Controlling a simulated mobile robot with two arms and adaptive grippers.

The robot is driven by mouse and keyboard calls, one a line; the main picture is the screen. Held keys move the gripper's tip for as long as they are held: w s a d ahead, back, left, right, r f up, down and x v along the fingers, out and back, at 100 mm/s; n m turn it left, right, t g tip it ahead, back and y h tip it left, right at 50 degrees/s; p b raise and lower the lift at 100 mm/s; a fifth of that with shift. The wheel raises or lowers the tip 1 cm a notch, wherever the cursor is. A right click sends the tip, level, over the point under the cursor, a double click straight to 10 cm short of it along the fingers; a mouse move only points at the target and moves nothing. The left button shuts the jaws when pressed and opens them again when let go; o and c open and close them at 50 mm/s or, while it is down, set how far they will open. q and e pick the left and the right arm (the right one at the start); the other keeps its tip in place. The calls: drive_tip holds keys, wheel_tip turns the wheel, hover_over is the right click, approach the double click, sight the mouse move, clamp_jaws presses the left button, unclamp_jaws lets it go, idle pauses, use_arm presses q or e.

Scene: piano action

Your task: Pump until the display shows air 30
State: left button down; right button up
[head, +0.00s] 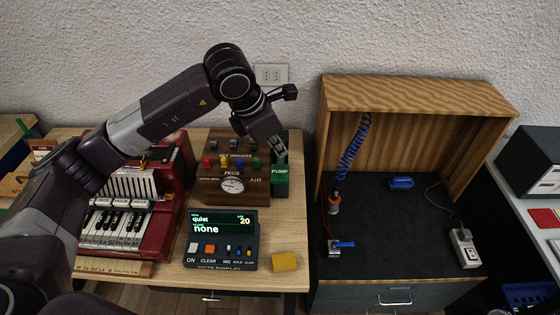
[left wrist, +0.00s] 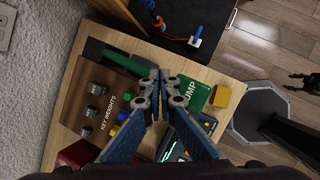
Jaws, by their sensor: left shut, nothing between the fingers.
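The green pump (head: 280,182), labelled PUMP, stands at the right side of the brown wooden box with a round gauge (head: 233,185) marked AIR. The note display (head: 221,238) in front reads "quiet", "none" and 20. My left gripper (head: 281,155) is at the top of the pump in the head view, shut and empty. In the left wrist view the closed fingertips (left wrist: 154,76) are over the pump area, with the green PUMP face (left wrist: 193,92) beside them. Whether the fingers touch the pump cannot be told. My right gripper is not seen in the head view.
A red accordion-like keyboard (head: 135,205) stands left of the box. A yellow block (head: 285,262) lies right of the display. A wooden cabinet (head: 420,95) with a dark worktop (head: 400,225) stands to the right, with a blue coiled hose (head: 353,148).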

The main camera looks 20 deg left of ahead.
use_arm(q)
drive_tip(key=r, duration=0.1)
drive_tip(key=w+r+p, duration=0.1)
drive_tip(key=r, duration=0.1)
drive_tip(key=w+r+p, duration=0.1)
drive_tip(key=shift+a+r, duration=0.3)
idle(0.3)
idle(0.6)
